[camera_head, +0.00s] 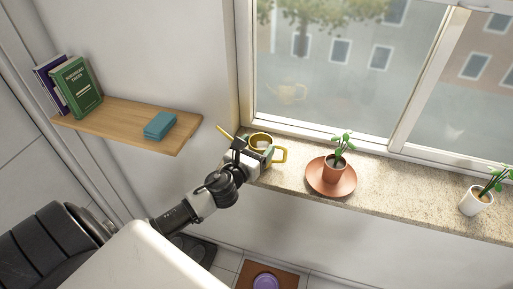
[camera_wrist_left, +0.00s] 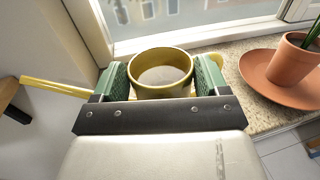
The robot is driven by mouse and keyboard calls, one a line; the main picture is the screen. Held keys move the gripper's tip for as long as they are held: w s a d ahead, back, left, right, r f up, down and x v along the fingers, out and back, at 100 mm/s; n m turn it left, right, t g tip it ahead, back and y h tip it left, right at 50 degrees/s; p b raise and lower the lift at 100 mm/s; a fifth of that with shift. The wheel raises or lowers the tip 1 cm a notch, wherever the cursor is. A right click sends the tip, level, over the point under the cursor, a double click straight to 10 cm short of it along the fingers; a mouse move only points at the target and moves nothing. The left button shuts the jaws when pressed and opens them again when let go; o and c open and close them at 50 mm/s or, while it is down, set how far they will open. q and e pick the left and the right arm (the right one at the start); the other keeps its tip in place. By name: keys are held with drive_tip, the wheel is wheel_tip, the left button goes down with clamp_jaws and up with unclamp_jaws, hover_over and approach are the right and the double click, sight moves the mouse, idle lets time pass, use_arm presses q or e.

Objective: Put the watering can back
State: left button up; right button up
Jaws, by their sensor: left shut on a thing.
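The yellow watering can (camera_head: 261,141) is at the left end of the stone windowsill, with its spout toward the left and its handle toward the right. In the left wrist view the can (camera_wrist_left: 162,60) sits upright between the green finger pads of my left gripper (camera_wrist_left: 162,82), which is shut on its body. My left gripper (camera_head: 250,152) also shows in the head view, reaching in from the front. Whether the can's base touches the sill is hidden by the gripper. My right gripper is not in view.
A terracotta pot (camera_head: 335,167) with a plant stands on a terracotta saucer (camera_head: 317,181) right of the can. A white pot (camera_head: 475,201) stands farther right. A wooden shelf (camera_head: 112,118) at left holds books (camera_head: 77,86) and a blue box (camera_head: 159,125). Window glass (camera_head: 330,90) is behind the sill.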

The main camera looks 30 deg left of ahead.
use_arm(q)
drive_tip(key=shift+f, duration=0.15)
drive_tip(key=o, duration=1.1)
drive_tip(key=s+b, duration=0.3)
drive_tip(key=s, duration=0.9)
drive_tip(key=shift+d+r, duration=0.2)
drive_tip(key=shift+d, duration=0.2)
drive_tip(key=shift+f, duration=0.1)
